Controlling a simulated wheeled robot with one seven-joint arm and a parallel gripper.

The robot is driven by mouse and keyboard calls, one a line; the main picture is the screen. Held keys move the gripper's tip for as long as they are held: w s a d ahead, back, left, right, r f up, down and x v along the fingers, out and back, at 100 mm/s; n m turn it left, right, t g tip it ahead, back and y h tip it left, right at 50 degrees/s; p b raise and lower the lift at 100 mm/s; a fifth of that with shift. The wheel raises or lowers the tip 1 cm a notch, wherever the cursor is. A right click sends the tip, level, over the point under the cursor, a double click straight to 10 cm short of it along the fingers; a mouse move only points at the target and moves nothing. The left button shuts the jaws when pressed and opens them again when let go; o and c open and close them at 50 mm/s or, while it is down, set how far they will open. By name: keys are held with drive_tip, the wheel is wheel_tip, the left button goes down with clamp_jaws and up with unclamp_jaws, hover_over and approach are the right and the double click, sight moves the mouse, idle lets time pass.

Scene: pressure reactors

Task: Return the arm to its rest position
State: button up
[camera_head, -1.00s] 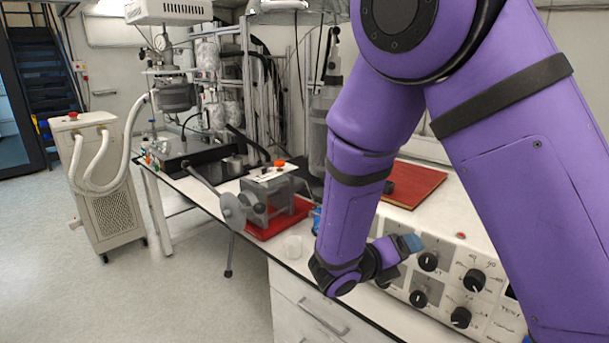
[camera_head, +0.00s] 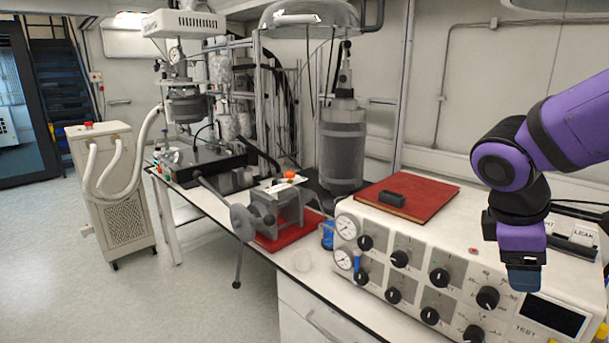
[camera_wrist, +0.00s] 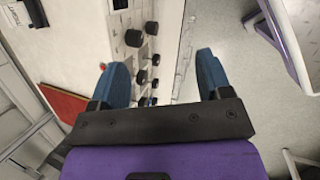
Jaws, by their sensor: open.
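My purple arm reaches in from the right side of the head view. My gripper (camera_head: 524,277) points down near the right end of the white control panel (camera_head: 400,238). In the wrist view the two blue fingers of my gripper (camera_wrist: 162,82) stand wide apart with nothing between them. The panel's black knobs and white front show beyond the fingers, with grey floor to the right. The head view does not show the gap between the fingers clearly.
A red board (camera_head: 433,201) with a small dark block (camera_head: 391,199) lies on the panel. A grey clamp-like device (camera_head: 277,206) sits on a red mat left of it. A wheeled white unit (camera_head: 112,190) stands at the left.

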drive_tip(key=s+a+r+m+t+y, duration=0.2)
drive_tip(key=s+r+m+t+y, duration=0.2)
drive_tip(key=s+r+m, duration=0.3)
drive_tip(key=shift+s+r+m+t+y, duration=0.25)
drive_tip(key=shift+s+m+t+y, duration=0.15)
drive_tip(key=shift+m, duration=1.7)
